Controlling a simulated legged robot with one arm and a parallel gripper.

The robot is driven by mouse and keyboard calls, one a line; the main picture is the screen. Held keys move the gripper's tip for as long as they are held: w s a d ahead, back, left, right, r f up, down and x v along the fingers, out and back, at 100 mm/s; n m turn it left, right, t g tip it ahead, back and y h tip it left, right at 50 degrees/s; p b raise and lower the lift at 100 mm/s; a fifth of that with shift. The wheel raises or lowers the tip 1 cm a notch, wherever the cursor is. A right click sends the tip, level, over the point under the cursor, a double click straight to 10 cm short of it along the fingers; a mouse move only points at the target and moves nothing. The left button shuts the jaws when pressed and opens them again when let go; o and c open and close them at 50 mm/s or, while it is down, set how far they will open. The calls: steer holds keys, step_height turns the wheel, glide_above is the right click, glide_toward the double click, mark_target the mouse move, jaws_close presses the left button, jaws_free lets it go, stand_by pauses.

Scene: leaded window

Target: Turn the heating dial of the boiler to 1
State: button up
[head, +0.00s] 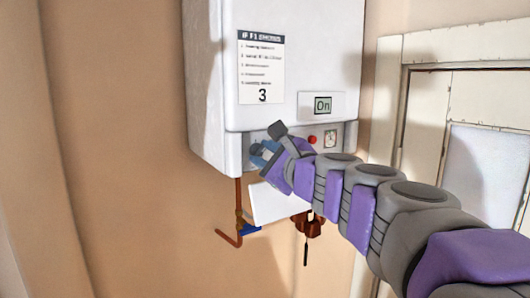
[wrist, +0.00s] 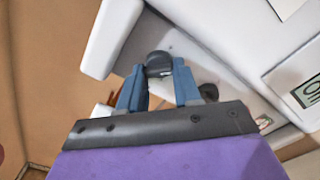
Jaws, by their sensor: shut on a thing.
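The white boiler (head: 300,60) hangs on the wall, with a grey control panel (head: 258,135) along its lower front. My gripper (head: 260,152) is at the left part of this panel. In the wrist view my gripper (wrist: 158,78) has its blue fingers on either side of a dark round dial (wrist: 159,64) and is shut on it. The dial's marking cannot be read. In the head view my gripper and arm hide most of the dials. A second dark knob (wrist: 208,91) shows right of the fingers in the wrist view.
The panel has a red button (head: 312,140) and a small gauge (head: 330,138). An "On" display (head: 322,105) sits above. A white flap (head: 280,203) hangs below, near copper pipes with a blue valve (head: 251,229).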

steer(key=shift+f, duration=0.15)
steer(key=o, duration=1)
steer(key=shift+o, duration=0.2)
steer(key=v, duration=1.7)
steer(key=shift+b, duration=0.3)
steer(key=shift+s+d+f, duration=0.1)
steer(key=s+a+f+n+g+h+b, duration=0.1)
steer(key=s+a+f+n+g+b, duration=0.2)
steer(key=f, duration=0.9)
steer(key=s+a+f+n+g+h+b, duration=0.1)
steer(key=s+f+n+g+b, duration=0.3)
steer(key=f, duration=0.9)
steer(key=s+a+f+n+g+h+b, duration=0.1)
steer(key=s+a+f+n+g+b, duration=0.3)
steer(key=f, duration=0.8)
steer(key=s+d+f+n+g+h+b, duration=0.3)
steer(key=s+d+f, duration=0.4)
steer(key=f, duration=0.5)
steer(key=s+d+f+n+g+h+b, duration=0.2)
steer(key=s+d+f+n+h+b, duration=0.2)
steer(key=f, duration=0.8)
steer(key=s+d+n+b, duration=0.2)
steer(key=s+d+b, duration=0.1)
steer(key=shift+s+d+f+g+b, duration=0.2)
steer(key=shift+s+g+b, duration=0.1)
steer(key=shift+s+g, duration=0.1)
